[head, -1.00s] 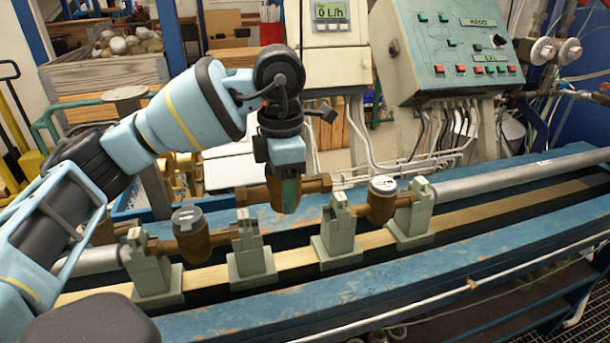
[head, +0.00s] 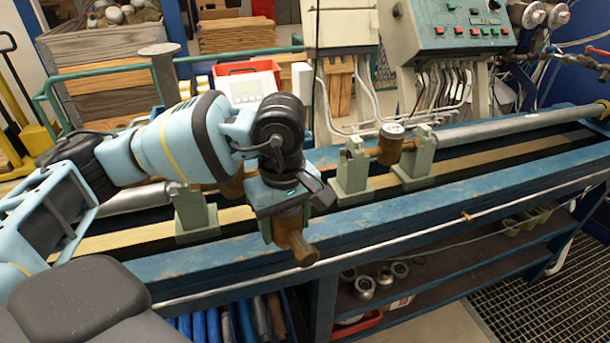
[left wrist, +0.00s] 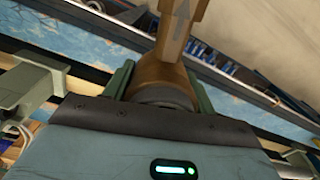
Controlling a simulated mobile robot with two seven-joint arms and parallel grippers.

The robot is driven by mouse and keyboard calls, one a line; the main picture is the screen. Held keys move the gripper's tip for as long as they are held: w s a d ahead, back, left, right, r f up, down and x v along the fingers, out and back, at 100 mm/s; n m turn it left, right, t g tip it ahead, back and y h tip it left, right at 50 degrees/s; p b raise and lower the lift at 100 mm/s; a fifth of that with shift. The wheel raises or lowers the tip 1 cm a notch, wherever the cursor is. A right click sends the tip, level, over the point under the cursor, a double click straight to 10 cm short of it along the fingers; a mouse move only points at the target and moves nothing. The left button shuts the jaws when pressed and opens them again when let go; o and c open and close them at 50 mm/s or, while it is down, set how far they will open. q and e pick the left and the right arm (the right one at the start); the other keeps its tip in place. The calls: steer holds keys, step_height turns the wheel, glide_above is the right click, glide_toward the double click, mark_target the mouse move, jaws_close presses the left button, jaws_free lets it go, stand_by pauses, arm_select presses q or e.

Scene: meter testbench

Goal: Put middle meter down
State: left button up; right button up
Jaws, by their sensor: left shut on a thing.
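My left gripper (head: 284,224) is shut on the middle meter, a brown brass pipe body (head: 297,247). It holds the meter in front of the bench's pipe row, over the bench's front side in the picture. In the left wrist view the meter (left wrist: 160,72) sits between the two green fingers, its pipe end with an arrow mark pointing away. The right meter (head: 391,143) stays between two pale green clamps. Behind my gripper, a brown part (head: 233,186) shows, mostly hidden. My right gripper is out of view.
The blue bench (head: 430,195) runs across the view, with pale green clamps (head: 194,214) on its rail. A lower shelf (head: 440,275) holds round metal parts (head: 365,287). Blue and dark cylinders (head: 225,322) lie below. A control box (head: 455,30) stands behind.

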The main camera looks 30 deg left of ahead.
arm_select(q)
steer(key=s+d+f+m, duration=0.4)
steer(key=s+f+m, duration=0.1)
steer(key=m, duration=0.7)
steer(key=shift+s+f, duration=0.4)
steer(key=shift+s, duration=0.2)
steer(key=shift+a, duration=0.15)
